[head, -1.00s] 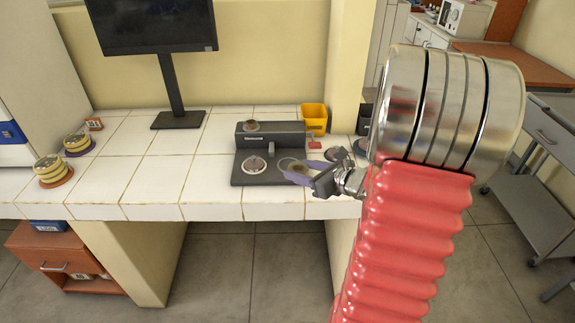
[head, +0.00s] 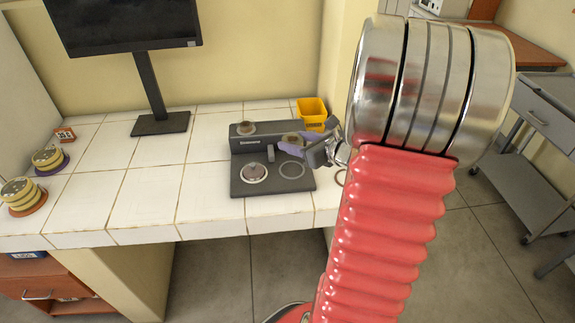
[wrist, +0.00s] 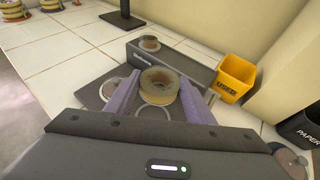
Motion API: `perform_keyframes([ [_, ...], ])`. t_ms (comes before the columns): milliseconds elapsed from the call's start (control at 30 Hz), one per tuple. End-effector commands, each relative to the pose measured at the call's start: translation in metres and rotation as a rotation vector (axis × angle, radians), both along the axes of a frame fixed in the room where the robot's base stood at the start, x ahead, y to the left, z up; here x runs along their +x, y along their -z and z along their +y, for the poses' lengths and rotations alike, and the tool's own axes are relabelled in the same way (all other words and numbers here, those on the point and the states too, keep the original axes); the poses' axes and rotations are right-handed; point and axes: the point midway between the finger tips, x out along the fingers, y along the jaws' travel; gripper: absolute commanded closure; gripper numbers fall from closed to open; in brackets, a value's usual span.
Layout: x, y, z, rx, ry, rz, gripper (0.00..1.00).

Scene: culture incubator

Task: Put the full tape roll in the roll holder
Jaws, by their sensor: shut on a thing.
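My gripper (head: 292,144) has purple fingers and is shut on a tan tape roll (wrist: 160,86); the roll shows between the fingers in the wrist view. In the head view the held roll (head: 290,138) is above the right side of a dark grey machine (head: 240,188), apart from its base. A pale ring (head: 292,169) marks the base at right, in front of the held roll. A grey-pink disc (head: 254,172) sits at left on the base. A small brown roll (head: 247,128) is on the raised back block. I cannot tell which part is the roll holder.
A yellow bin (head: 312,112) marked USED in the wrist view stands behind right. A black PAPER bin (wrist: 302,130) is further right. Stacked yellow rolls (head: 22,194) and a monitor (head: 130,25) stand at left. The tiles (head: 150,190) left of the machine are clear.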

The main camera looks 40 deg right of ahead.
Motion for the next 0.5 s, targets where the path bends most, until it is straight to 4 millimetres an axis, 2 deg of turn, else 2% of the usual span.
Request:
perform_keyframes([
  [333, -0.004, 0.001, -0.004, 0.001, 0.011, 0.000, 0.73],
  [500, -0.004, 0.013, -0.005, 0.004, 0.014, 0.002, 0.73],
])
